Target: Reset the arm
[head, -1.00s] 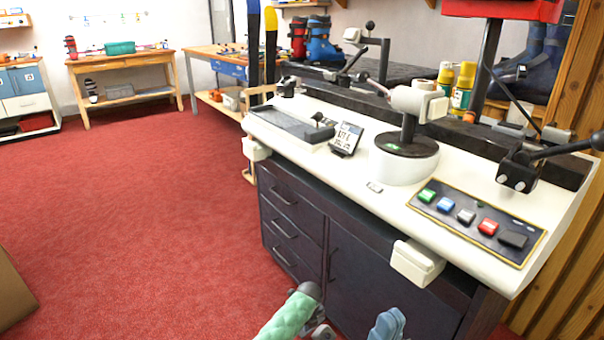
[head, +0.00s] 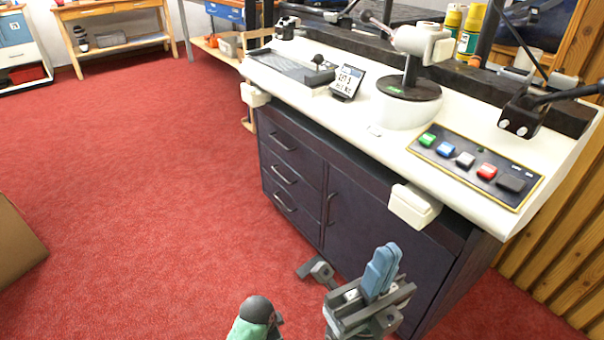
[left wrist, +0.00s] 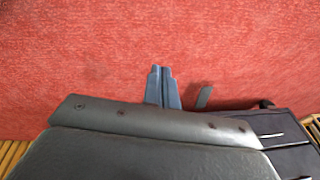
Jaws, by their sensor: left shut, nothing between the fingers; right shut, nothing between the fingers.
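My right gripper (head: 381,268) shows low in the head view, in front of the bench cabinet. Its blue fingers are together with nothing between them, and its grey body is below them. A green arm part of mine with a dark rounded end is at the bottom edge, to its left. My left gripper (left wrist: 163,88) shows in the left wrist view, with its blue fingers shut and empty over red carpet. I cannot make out the left fingers in the head view.
The white-topped bench (head: 450,190) with a dark cabinet (head: 290,180) stands close ahead on the right. A white block (head: 414,205) juts from its front edge. The top carries a button panel (head: 475,165) and a small display (head: 347,82).

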